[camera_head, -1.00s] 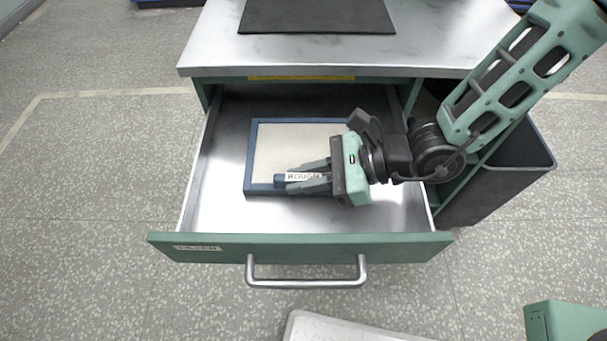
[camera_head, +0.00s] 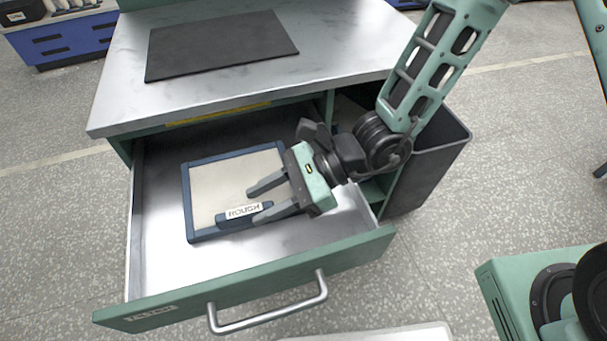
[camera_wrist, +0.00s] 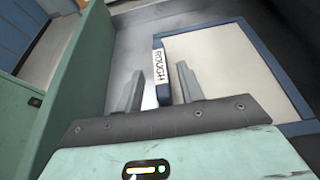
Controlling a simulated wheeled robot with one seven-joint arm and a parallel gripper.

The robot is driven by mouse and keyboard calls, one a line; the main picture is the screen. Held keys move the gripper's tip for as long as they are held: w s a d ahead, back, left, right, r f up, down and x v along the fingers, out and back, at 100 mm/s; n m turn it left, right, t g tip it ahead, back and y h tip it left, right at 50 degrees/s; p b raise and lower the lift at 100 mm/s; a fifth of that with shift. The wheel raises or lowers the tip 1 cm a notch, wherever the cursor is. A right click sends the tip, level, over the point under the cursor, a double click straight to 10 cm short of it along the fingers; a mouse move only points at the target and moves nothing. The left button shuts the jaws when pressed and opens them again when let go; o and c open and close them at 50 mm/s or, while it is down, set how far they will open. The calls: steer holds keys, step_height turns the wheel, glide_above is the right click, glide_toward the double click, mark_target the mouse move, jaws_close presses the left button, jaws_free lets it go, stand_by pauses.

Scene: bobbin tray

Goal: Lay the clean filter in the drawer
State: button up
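The filter (camera_head: 215,180), a pale panel in a blue frame, lies flat on the floor of the open drawer (camera_head: 150,240). A tab marked ROUGH (camera_head: 243,211) sits at its near edge. My gripper (camera_head: 259,203) is over the filter's right part, its fingers spread and holding nothing. In the wrist view the tab (camera_wrist: 161,72) shows between the fingertips (camera_wrist: 160,78), with a gap to each side. The filter panel (camera_wrist: 230,70) reaches off to the right there. I cannot tell the exact height of the fingers above the filter.
The drawer front (camera_head: 250,288) has a metal handle (camera_head: 268,318). The metal worktop (camera_head: 300,80) with a dark mat (camera_head: 220,45) is above the drawer. A dark bin (camera_head: 430,160) stands at the right. A pale surface (camera_head: 400,333) shows at the bottom edge.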

steer(key=p+v, duration=0.1)
steer(key=v, duration=0.6)
steer(key=shift+w+d+r, duration=0.15)
steer(key=shift+d, duration=0.2)
steer(key=shift+d, duration=0.15)
